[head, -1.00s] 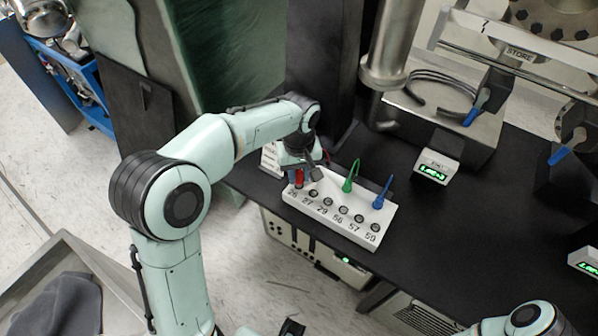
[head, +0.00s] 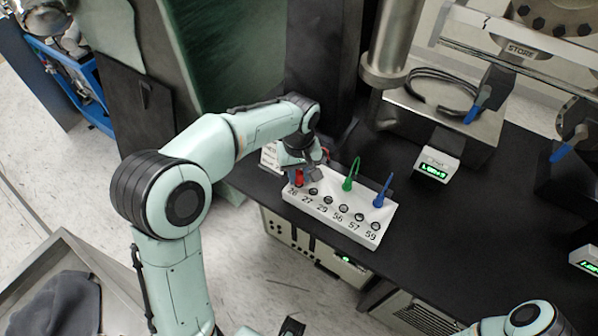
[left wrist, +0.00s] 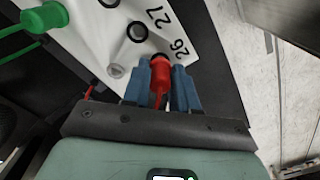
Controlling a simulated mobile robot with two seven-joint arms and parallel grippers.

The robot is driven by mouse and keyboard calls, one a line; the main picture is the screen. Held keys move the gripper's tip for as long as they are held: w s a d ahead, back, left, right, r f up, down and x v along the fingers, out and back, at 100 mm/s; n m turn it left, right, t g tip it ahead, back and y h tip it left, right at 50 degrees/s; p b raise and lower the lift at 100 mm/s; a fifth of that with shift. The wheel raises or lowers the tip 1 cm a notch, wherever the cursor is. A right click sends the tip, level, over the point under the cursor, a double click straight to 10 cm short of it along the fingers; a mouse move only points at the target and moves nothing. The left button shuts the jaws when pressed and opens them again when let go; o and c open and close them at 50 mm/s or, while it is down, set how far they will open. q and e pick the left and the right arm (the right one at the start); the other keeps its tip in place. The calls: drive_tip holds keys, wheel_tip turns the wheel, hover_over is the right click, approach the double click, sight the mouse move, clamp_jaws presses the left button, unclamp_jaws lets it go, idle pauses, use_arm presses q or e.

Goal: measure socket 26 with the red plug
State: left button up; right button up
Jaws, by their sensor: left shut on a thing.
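The white socket block (head: 330,212) stands on the black bench in the head view, with a row of numbered sockets. My left gripper (head: 299,172) is over its left end, at the number 26. It is shut on the red plug (head: 299,180). In the left wrist view the red plug (left wrist: 160,73) sits between the blue fingers of the left gripper (left wrist: 162,85), right beside the printed 26. Socket 26 is hidden under the plug, so I cannot tell how deep the plug sits. Socket 27 (left wrist: 137,32) is open beside it. My right gripper is not in view.
A green plug (head: 348,184) and a blue plug (head: 379,200) stand at the block's back edge. A small meter with a green display (head: 434,167) sits behind, to the right. A metal column (head: 390,45) rises behind. The black bench (head: 480,215) is clear right of the block.

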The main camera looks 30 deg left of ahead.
use_arm(q)
drive_tip(key=shift+f+b, duration=0.35)
drive_tip(key=shift+f, duration=0.3)
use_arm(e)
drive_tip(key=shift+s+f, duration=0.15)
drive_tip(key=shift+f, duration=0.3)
use_arm(q)
drive_tip(key=o, duration=1.1)
drive_tip(key=shift+c, duration=0.2)
drive_tip(key=shift+r, duration=0.1)
wheel_tip(320, 180, up, 13)
drive_tip(key=p, duration=0.2)
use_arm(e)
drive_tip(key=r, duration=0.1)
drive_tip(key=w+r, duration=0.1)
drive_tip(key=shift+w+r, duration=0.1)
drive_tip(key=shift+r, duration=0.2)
